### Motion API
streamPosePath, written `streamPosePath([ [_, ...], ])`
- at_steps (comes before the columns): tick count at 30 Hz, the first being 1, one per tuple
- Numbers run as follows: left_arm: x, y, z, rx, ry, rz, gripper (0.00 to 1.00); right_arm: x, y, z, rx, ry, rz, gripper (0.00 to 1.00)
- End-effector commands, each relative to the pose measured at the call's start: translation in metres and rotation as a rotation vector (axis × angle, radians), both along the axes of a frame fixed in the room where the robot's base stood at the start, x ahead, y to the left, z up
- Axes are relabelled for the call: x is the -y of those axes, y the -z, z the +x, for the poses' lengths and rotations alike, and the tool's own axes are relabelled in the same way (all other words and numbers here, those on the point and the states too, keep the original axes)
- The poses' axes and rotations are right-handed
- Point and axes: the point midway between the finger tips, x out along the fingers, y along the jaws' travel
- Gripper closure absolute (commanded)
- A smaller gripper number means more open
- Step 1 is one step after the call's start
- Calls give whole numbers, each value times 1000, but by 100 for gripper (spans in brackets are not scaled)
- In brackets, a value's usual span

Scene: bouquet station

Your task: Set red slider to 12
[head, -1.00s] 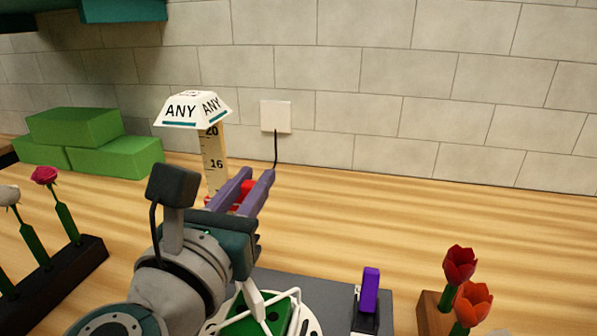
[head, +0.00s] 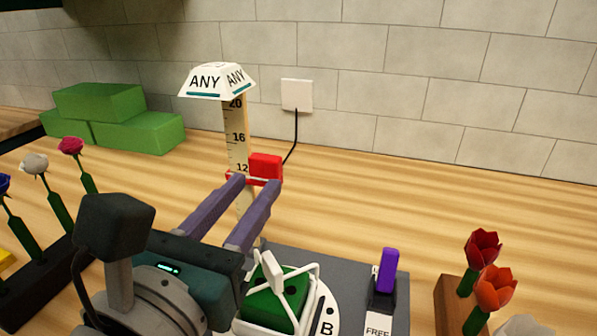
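The red slider (head: 265,166) is a block with a thin red band around an upright measuring ruler (head: 235,130). Its band sits just below the printed 12, with 16 and 20 above. A white cap marked ANY (head: 217,82) tops the ruler. My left gripper (head: 256,182) has two purple fingers spread apart, with nothing between them. Its fingertips are just in front of and below the red block; whether the right one touches it I cannot tell. The fingers and gripper hide the ruler's lower part. My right gripper is not in view.
A green block in a white wire frame (head: 275,300) and a purple lever (head: 388,270) stand on a grey base (head: 330,262). Red flowers (head: 483,248) stand at right, a dark flower rack (head: 40,290) at left. Green blocks (head: 120,120) lie behind.

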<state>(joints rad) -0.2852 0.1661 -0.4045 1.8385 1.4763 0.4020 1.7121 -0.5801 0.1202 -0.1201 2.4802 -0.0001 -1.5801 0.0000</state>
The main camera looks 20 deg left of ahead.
Motion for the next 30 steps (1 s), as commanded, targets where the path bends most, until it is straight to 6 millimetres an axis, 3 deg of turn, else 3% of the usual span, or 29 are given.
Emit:
streamPosePath([
  [6,-1,2,-27,-2,0,1,65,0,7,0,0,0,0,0],
  [20,4,-6,-31,10,25,39,65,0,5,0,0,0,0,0],
  [23,23,-24,-34,58,129,215,65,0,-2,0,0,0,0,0],
  [25,46,-41,-40,119,249,446,65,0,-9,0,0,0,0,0],
  [28,80,-52,-58,222,455,896,65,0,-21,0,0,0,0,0],
  [30,94,-45,-74,284,607,1241,65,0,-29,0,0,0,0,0],
])
